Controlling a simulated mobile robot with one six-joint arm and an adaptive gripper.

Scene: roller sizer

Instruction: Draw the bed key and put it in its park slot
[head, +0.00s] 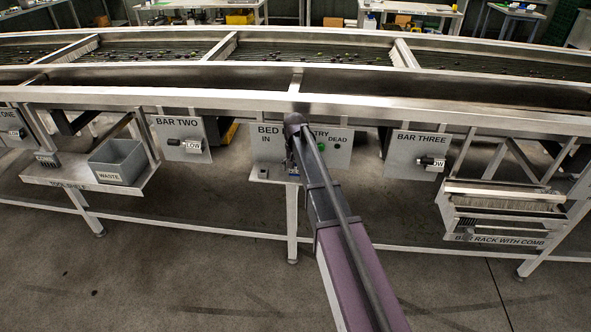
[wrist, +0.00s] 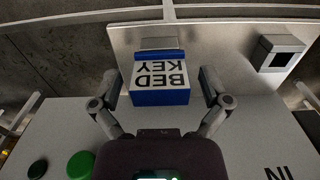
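The bed key is a blue block (wrist: 161,97) with a white top face lettered BED KEY. It sits at a metal fitting on the grey panel, and the lettering appears upside down in the wrist view. My gripper (wrist: 160,88) is open around it, one finger on each side, with a visible gap at both sides. A grey square holder with a dark opening (wrist: 279,52) stands to the right of the key, apparently empty; I cannot read a label on it. In the head view my arm hides much of the bed panel (head: 268,150) and the key is hard to make out.
A dark button (wrist: 38,168) and a green button (wrist: 80,165) are at lower left in the wrist view. In the head view, the BAR TWO panel (head: 181,150) and BAR THREE panel (head: 416,172) flank the bed panel. A waste bin (head: 118,162) stands on the tool shelf.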

